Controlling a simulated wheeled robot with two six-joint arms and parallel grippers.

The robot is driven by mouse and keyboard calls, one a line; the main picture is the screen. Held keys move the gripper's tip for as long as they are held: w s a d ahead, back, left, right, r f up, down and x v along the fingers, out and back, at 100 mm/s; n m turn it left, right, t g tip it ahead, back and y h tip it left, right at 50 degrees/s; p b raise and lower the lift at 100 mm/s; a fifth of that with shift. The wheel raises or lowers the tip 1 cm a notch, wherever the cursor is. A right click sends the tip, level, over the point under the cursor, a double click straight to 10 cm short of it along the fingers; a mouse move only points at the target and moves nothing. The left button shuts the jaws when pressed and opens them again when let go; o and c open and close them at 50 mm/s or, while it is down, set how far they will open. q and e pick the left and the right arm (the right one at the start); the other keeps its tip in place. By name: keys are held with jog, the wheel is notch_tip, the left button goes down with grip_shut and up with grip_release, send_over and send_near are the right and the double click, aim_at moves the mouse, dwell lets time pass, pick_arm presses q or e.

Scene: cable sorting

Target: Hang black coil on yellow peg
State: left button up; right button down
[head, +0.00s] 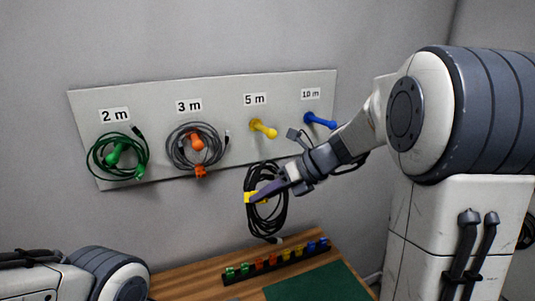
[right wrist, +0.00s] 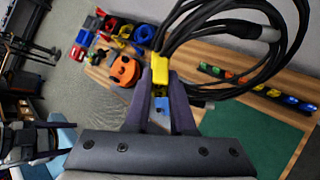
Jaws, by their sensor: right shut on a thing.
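The black coil (head: 278,211) hangs in the air in front of the wall, below the pegboard; it also shows in the right wrist view (right wrist: 284,28). A yellow tie (right wrist: 160,71) binds the coil. My right gripper (head: 262,195) is shut on the coil at this yellow tie. The yellow peg (head: 264,129) sticks out bare under the "5 m" label, above the coil and apart from it. My left arm shows at the lower left of the head view, but its gripper is out of view.
The pegboard (head: 225,100) also carries a green coil (head: 97,158) at "2 m" and a grey coil (head: 176,150) at "3 m". The blue peg (head: 318,121) at "10 m" is bare. A rack of coloured clips (head: 240,276) and a green mat (head: 322,285) lie on the wooden table below.

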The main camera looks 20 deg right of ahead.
jog(key=r+m+t, duration=0.1)
jog(key=r+m+t+h, duration=0.1)
jog(key=r+t, duration=0.1)
jog(key=r+m+t, duration=0.1)
jog(key=m, duration=0.1)
jog(key=shift+w+a+r+t+h+b, duration=0.15)
jog(key=shift+w+r+t+h+b, duration=0.15)
jog(key=shift+t+b, duration=0.1)
notch_tip(320, 180, up, 6)
jog(key=d+m+t+h, duration=0.1)
jog(key=m+t+h, duration=0.2)
jog(key=t, duration=0.1)
jog(key=shift+w+d+f+b, duration=0.1)
jog(key=shift+w+f+b, duration=0.05)
jog(key=shift+w+b, duration=1.5)
jog(key=shift+w+f+b, duration=0.15)
jog(key=shift+w+b, duration=0.95)
jog(key=shift+w, duration=0.95)
jog(key=d+f+b+x, duration=0.1)
jog(key=d+b+x, duration=0.1)
jog(key=x, duration=1.1)
jog(key=shift+w+d, duration=0.15)
jog(key=shift+d, duration=0.1)
